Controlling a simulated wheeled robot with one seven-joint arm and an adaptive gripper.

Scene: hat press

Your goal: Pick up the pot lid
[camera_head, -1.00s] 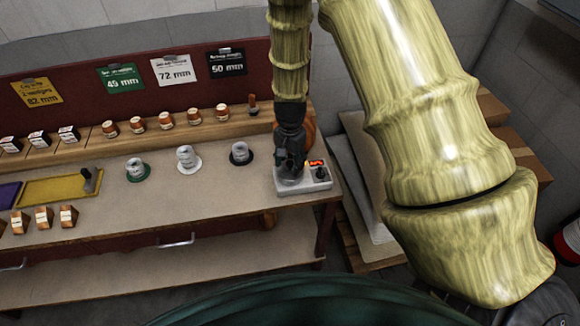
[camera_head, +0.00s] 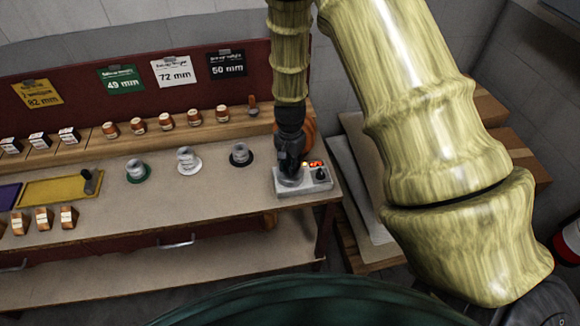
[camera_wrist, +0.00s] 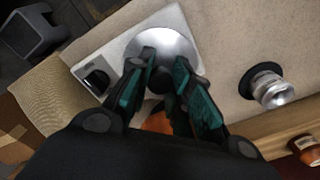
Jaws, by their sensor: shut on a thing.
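The pot lid (camera_wrist: 170,42) is a shiny silver dome with a dark knob, seen in the wrist view. It is over a pale grey unit (camera_wrist: 118,50) with a black dial, at the right end of the workbench. In the head view this unit (camera_head: 318,186) shows a small lit red display. My gripper (camera_wrist: 163,72) is shut on the lid's dark knob, with a finger on each side. In the head view my gripper (camera_head: 290,168) points down over the unit and hides most of the lid. I cannot tell whether the lid is touching what is beneath it.
Three hat-shaped pieces, on green (camera_head: 137,171), white (camera_head: 187,160) and black (camera_head: 240,154) bases, stand left of the unit. A yellow tray (camera_head: 52,191) is further left. Small jars line the rear ledge (camera_head: 180,131).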

